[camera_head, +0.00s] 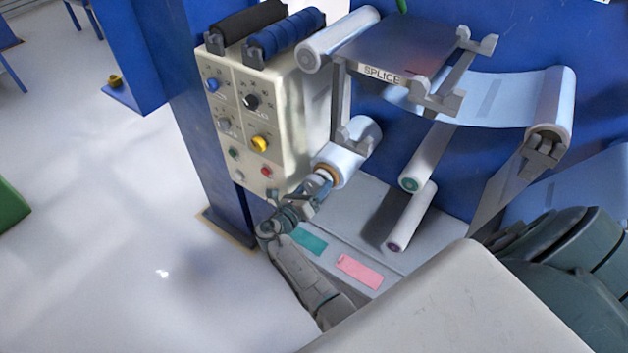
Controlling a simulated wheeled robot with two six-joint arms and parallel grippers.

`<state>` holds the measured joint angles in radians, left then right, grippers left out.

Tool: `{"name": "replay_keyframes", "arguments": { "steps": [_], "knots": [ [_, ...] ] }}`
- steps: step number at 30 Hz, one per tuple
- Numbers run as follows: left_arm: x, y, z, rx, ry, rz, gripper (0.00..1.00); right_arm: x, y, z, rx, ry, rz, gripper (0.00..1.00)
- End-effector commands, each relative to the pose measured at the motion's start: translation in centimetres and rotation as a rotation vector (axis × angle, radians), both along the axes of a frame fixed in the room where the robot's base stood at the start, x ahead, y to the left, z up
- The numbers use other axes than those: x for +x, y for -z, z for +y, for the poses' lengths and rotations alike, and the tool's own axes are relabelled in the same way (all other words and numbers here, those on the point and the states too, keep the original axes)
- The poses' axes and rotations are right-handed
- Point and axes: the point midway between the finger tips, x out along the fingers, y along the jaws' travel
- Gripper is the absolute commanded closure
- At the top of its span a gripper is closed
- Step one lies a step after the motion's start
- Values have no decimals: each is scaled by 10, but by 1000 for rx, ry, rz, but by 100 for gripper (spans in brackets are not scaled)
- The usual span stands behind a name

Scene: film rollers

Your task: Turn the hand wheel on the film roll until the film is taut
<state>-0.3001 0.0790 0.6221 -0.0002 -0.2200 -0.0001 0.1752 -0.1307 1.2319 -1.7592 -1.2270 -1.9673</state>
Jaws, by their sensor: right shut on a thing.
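The film roll (359,138) is a pale blue-white roll below the splice table. Its near end has a small brownish-orange ring, and the hand wheel (327,173) seems to be at this end, mostly hidden by my gripper. My right gripper (318,181) is at that end and shut on the hand wheel; its fingers are small and hard to make out. The film (490,98) is a light blue strip that hangs in a sagging curve from under the splice table to the roller at the right. My left gripper is not in view.
The splice table (400,47) overhangs the roll. A beige control box (245,125) with knobs stands close at the left, on a blue post (205,130). Two lower rollers (411,222) stick out right of the roll. Open floor lies at the left.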

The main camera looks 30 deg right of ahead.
Motion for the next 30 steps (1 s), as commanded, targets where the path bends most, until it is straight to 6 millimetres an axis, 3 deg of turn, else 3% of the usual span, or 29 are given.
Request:
{"name": "replay_keyframes", "arguments": {
  "steps": [6, 22, 23, 25, 30],
  "knots": [
    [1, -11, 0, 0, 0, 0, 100, 0, -1, 0, -25, 1, 59, 52],
    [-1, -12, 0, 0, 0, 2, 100, 0, 0, 0, -33, 0, 75, 52],
    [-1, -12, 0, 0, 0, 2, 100, 0, 0, 0, -33, 0, 75, 23],
    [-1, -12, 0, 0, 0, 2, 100, 0, 0, 0, -32, 0, 74, 9],
    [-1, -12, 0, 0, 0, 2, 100, 0, 0, 0, -31, 0, 75, 7]
  ]
}}
